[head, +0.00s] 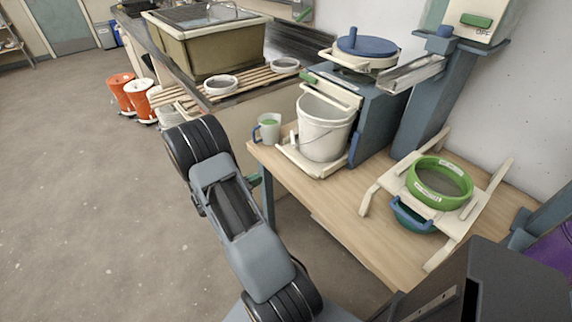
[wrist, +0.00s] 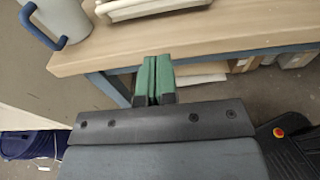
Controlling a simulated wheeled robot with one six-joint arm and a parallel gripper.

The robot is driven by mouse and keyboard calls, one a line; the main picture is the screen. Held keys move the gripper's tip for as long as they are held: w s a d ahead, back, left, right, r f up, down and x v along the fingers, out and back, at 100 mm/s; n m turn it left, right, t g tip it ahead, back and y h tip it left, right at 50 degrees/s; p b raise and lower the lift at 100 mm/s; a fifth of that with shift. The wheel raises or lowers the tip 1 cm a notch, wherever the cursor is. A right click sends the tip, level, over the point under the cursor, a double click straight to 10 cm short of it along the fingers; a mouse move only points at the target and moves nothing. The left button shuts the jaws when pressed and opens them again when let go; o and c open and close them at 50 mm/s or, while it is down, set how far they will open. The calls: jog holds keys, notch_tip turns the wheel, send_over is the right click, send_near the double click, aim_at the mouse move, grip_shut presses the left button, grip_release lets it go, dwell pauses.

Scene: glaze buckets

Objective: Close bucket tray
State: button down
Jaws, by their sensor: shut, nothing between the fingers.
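The bucket tray (head: 290,156) is a cream slab at the foot of the blue-grey machine (head: 378,115). It sticks out over the wooden table towards the near left. A white bucket (head: 322,132) stands upright on it, hiding much of the tray. In the wrist view, a cream edge at the top, likely the tray (wrist: 150,10), lies beyond my fingers. My gripper (wrist: 153,80) has green fingers pressed together with nothing between them. In the head view my gripper (head: 254,180) is mostly hidden behind my arm, near the table's left edge, apart from the tray.
A mug (head: 268,128) with a blue handle stands just left of the tray, also in the wrist view (wrist: 58,18). A green-rimmed sieve (head: 439,184) sits on a cream rack at the right. The table (head: 325,207) has bare wood in between.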

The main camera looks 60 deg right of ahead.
jog(key=x, duration=0.4)
jog(key=r+p+x, duration=0.1)
jog(key=x, duration=0.8)
jog(key=shift+d+r+p, duration=0.15)
jog(key=shift+p, duration=0.25)
jog(key=shift+d, duration=0.1)
